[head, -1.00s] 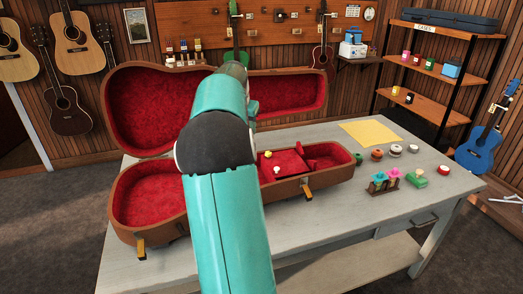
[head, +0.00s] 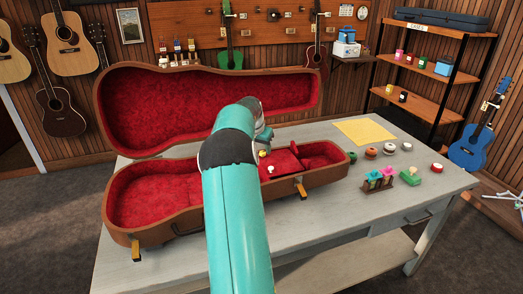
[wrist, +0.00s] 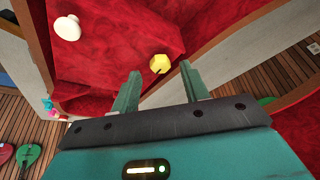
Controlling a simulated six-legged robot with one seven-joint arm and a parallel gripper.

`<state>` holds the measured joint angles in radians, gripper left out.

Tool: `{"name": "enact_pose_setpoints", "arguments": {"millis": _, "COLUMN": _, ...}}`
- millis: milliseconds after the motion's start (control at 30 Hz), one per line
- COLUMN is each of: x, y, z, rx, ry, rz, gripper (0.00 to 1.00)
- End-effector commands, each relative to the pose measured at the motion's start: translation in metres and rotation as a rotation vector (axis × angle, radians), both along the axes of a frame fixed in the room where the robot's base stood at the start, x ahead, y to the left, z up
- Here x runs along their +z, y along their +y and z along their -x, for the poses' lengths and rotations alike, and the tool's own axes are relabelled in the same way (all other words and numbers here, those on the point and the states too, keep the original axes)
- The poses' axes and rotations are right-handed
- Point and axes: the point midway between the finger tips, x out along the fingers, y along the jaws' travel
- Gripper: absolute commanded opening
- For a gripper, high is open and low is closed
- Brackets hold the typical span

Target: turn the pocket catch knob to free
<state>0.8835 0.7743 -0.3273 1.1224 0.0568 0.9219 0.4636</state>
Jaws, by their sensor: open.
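The open brown instrument case (head: 160,236) with red plush lining lies on the table. A red pocket cover (head: 284,162) sits inside its narrower right part. A small yellow knob (head: 263,153) and a white knob (head: 270,169) are at the pocket; no label shows which is the catch. My gripper (wrist: 160,76) is open and empty. The white knob (wrist: 67,27) is up and left of it. In the head view my arm hides most of my gripper.
The raised case lid (head: 210,108) stands behind my arm.

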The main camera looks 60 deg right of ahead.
Motion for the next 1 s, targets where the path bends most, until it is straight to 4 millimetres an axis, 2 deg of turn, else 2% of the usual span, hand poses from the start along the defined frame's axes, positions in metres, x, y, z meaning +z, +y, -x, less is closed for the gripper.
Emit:
{"name": "enact_pose_setpoints", "arguments": {"millis": 133, "x": -0.0131, "y": -0.0057, "z": -0.0004, "rx": 0.0, "ry": -0.001, "rz": 0.001, "gripper": 0.45}}
{"name": "enact_pose_setpoints", "arguments": {"millis": 433, "x": -0.016, "y": -0.0069, "z": -0.0005, "rx": 0.0, "ry": -0.001, "rz": 0.001, "gripper": 0.45}}
{"name": "enact_pose_setpoints", "arguments": {"millis": 467, "x": -0.016, "y": -0.0069, "z": -0.0005, "rx": 0.0, "ry": -0.001, "rz": 0.001, "gripper": 0.43}}
{"name": "enact_pose_setpoints", "arguments": {"millis": 600, "x": -0.0159, "y": -0.0069, "z": -0.0004, "rx": 0.0, "ry": -0.001, "rz": 0.001, "gripper": 0.16}}
{"name": "enact_pose_setpoints", "arguments": {"millis": 700, "x": -0.0159, "y": -0.0069, "z": -0.0004, "rx": 0.0, "ry": -0.001, "rz": 0.001, "gripper": 0.01}}
{"name": "enact_pose_setpoints", "arguments": {"millis": 1000, "x": -0.0158, "y": -0.0068, "z": 0.0005, "rx": 0.028, "ry": -0.002, "rz": 0.0, "gripper": 0.0}}
